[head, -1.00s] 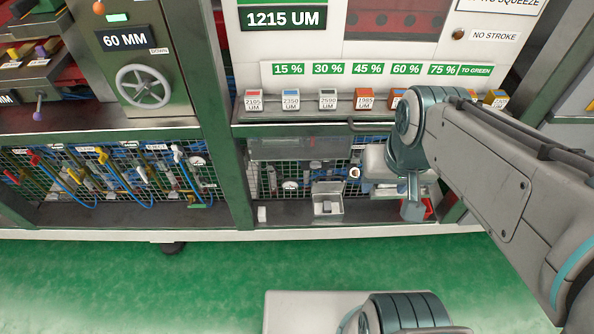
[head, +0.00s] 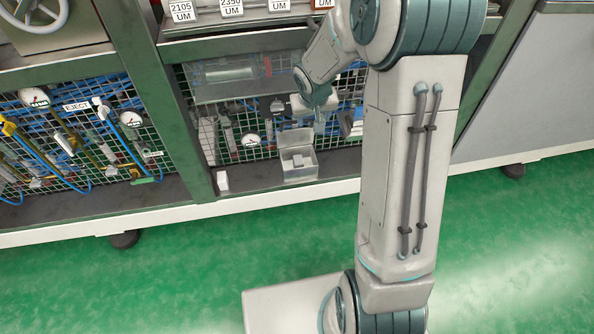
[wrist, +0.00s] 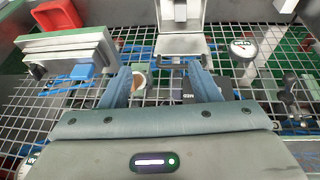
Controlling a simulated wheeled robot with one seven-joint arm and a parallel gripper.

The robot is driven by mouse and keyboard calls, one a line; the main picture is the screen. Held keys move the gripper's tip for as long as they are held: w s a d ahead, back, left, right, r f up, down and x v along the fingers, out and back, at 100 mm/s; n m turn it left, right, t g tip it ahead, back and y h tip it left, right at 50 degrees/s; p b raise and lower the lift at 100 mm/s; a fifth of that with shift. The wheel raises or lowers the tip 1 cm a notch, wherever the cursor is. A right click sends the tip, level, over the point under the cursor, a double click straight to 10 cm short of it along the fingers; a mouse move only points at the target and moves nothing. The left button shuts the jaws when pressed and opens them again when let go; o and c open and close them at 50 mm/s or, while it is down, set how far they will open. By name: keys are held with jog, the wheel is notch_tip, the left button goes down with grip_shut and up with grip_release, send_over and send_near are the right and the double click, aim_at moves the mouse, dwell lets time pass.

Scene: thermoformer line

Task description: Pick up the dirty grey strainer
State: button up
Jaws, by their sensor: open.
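My gripper (wrist: 159,68) is open, its two fingers spread above the wire mesh in the wrist view. Nothing is held between them. A small round cup-like piece with a pale rim and brown inside (wrist: 138,81) lies beside the inner side of the left finger. It may be the dirty grey strainer, but I cannot tell for sure. A dark labelled block (wrist: 188,91) shows partly behind the right finger. In the head view my gripper (head: 319,117) is low at the mesh bay, and my arm hides much of that area.
An open clear-lidded box (head: 299,167) stands on the lower ledge, with a small white block (head: 222,181) to its left. A gauge (wrist: 242,48), a red bin (wrist: 57,15) and a grey-green stack (wrist: 65,50) surround the gripper. The green floor in front is clear.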

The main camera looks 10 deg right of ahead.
aim_at(298, 158)
jog(key=shift+y, duration=0.7)
jog(key=b+x, duration=0.3)
jog(key=x, duration=0.6)
jog(key=a+b+x, duration=0.1)
jog(key=b+x, duration=0.2)
jog(key=x, duration=0.7)
jog(key=b+x, duration=0.4)
jog(key=x, duration=0.6)
jog(key=shift+s+a+f, duration=0.15)
jog(key=shift+s+a, duration=0.2)
jog(key=b+x, duration=0.3)
jog(key=x, duration=0.2)
jog(key=shift+a+f, duration=0.2)
jog(key=shift+r, duration=0.1)
jog(key=c, duration=1.1)
